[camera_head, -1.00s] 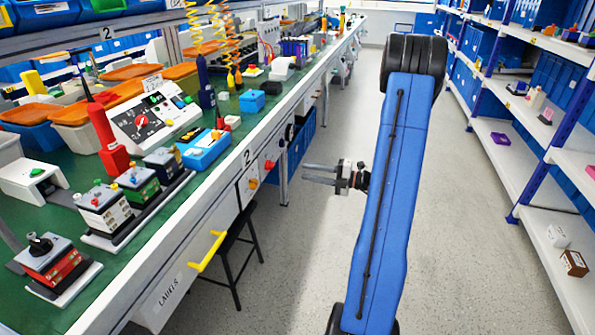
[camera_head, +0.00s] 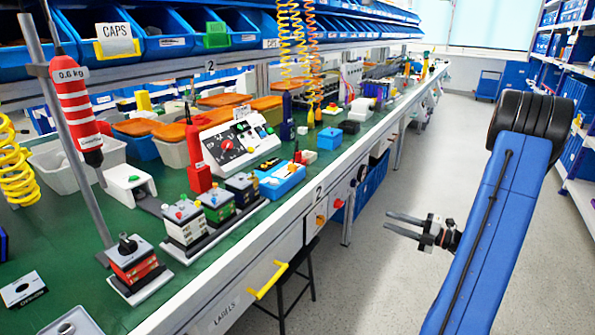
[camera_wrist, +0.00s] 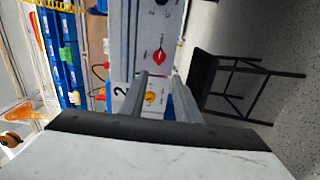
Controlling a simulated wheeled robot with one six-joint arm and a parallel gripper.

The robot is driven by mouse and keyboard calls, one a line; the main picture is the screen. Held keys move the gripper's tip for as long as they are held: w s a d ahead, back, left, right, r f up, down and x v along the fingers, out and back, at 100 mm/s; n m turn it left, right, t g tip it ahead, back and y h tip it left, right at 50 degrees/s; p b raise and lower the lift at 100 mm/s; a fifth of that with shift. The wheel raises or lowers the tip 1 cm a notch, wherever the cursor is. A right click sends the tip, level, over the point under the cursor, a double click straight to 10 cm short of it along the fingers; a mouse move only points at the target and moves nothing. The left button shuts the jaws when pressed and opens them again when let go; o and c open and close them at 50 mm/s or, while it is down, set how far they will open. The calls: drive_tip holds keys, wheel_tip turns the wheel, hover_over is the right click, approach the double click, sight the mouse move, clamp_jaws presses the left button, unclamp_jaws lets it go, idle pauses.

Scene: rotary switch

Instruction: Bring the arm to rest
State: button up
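My gripper (camera_head: 390,222) hangs over the aisle floor, to the right of the bench. Its two grey fingers stand apart with nothing between them. In the wrist view the fingers (camera_wrist: 156,92) point toward the bench front, where a red knob (camera_wrist: 159,58) and an orange knob (camera_wrist: 151,97) show, clear of the fingers. A white sloped control box (camera_head: 238,142) on the bench carries a red rotary knob (camera_head: 226,145). A red box with a black knob (camera_head: 127,243) stands at the near end of the bench.
The green bench (camera_head: 95,232) runs along the left with several small devices on it. A dark stool (camera_head: 309,268) stands under its edge, near a yellow drawer handle (camera_head: 268,281). Blue shelving stands at the far right. The aisle floor (camera_head: 385,290) around my gripper is open.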

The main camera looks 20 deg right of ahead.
drive_tip(key=shift+a, duration=0.1)
drive_tip(key=s+a+r+n+g, duration=0.3)
drive_tip(key=a+n+g, duration=0.1)
drive_tip(key=a+n, duration=0.4)
drive_tip(key=s+a+r+n+g, duration=0.2)
drive_tip(key=s+a+n+g, duration=0.15)
drive_tip(key=a+n, duration=0.4)
drive_tip(key=s+a+r+n+g, duration=0.25)
drive_tip(key=a+n+g, duration=0.2)
drive_tip(key=a, duration=0.65)
drive_tip(key=s+a+r+n+t+h, duration=0.1)
drive_tip(key=s+r+n+h, duration=0.2)
drive_tip(key=n, duration=1)
drive_tip(key=s+a+r+n+t+h, duration=0.1)
drive_tip(key=s+a+r+n+h, duration=0.1)
drive_tip(key=s+n+h, duration=0.6)
drive_tip(key=s+r+n, duration=0.1)
drive_tip(key=s+n, duration=0.4)
drive_tip(key=shift+s+a+r+n+t, duration=0.25)
drive_tip(key=shift+s+a+n+t, duration=0.05)
drive_tip(key=shift+s, duration=0.1)
